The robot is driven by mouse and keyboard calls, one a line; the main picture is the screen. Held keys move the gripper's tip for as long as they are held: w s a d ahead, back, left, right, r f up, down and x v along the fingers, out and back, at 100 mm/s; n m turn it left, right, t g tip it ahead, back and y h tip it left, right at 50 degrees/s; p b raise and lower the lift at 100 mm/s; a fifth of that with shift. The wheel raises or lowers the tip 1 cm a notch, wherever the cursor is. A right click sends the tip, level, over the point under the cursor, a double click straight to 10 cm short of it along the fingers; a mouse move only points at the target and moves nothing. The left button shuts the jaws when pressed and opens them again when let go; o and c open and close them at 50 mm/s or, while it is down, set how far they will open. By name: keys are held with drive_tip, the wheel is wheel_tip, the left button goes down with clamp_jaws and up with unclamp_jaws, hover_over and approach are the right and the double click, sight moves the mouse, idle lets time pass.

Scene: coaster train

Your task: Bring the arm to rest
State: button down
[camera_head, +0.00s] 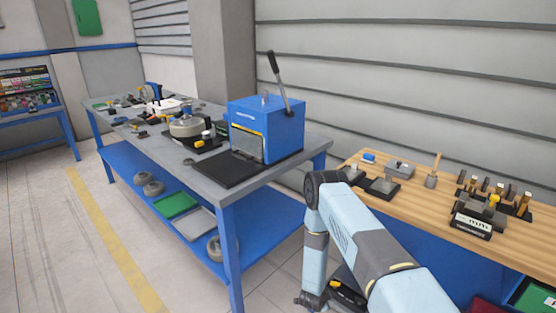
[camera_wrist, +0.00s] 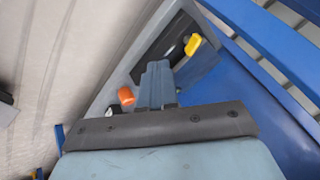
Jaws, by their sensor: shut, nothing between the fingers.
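My light-blue arm is folded at the lower right of the head view, in front of the gap between the grey-topped workbench (camera_head: 285,160) and the wooden bench (camera_head: 475,248). Its upper link runs up to a dark joint, and the forearm hangs down from there. My gripper (camera_wrist: 156,72) shows in the wrist view with its fingers together and nothing between them. In the head view the dark wrist end is low, near the bottom edge, and the fingertips cannot be made out. Beyond the fingers are a small orange piece (camera_wrist: 126,96) and a yellow piece (camera_wrist: 193,45).
A blue press (camera_head: 265,130) with a raised lever stands on the grey workbench. Small tools and blocks (camera_head: 382,188) sit on the wooden bench. Blue bars (camera_wrist: 265,45) cross the wrist view's right side. The floor (camera_head: 60,240) at left is clear.

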drive_tip(key=w+a+r+n+y, duration=0.1)
drive_tip(key=w+r, duration=0.3)
drive_tip(key=r, duration=0.5)
drive_tip(key=w+a+r+n+y, duration=0.1)
drive_tip(key=w+a+r, duration=0.15)
drive_tip(key=r, duration=0.65)
drive_tip(key=w+r+n+y, duration=0.1)
drive_tip(key=w+r, duration=0.4)
drive_tip(key=r, duration=0.5)
drive_tip(key=s+r+n+y, duration=0.1)
drive_tip(key=s+r+n, duration=0.1)
drive_tip(key=r, duration=1.1)
drive_tip(key=s+r+n+y, duration=0.1)
drive_tip(key=s+r+n, duration=0.15)
drive_tip(key=r, duration=1.05)
drive_tip(key=s+d+r+n, duration=0.2)
drive_tip(key=s+r+n, duration=0.3)
drive_tip(key=s+r, duration=1.15)
drive_tip(key=s+d+r+n, duration=0.2)
drive_tip(key=s+r, duration=0.2)
drive_tip(key=s, duration=0.7)
drive_tip(key=s+d+r+n, duration=0.1)
drive_tip(key=s+r, duration=0.4)
drive_tip(key=s, duration=0.6)
drive_tip(key=shift+s+d+n+h, duration=0.25)
drive_tip(key=shift+d+n+h, duration=0.1)
drive_tip(key=shift+d, duration=0.5)
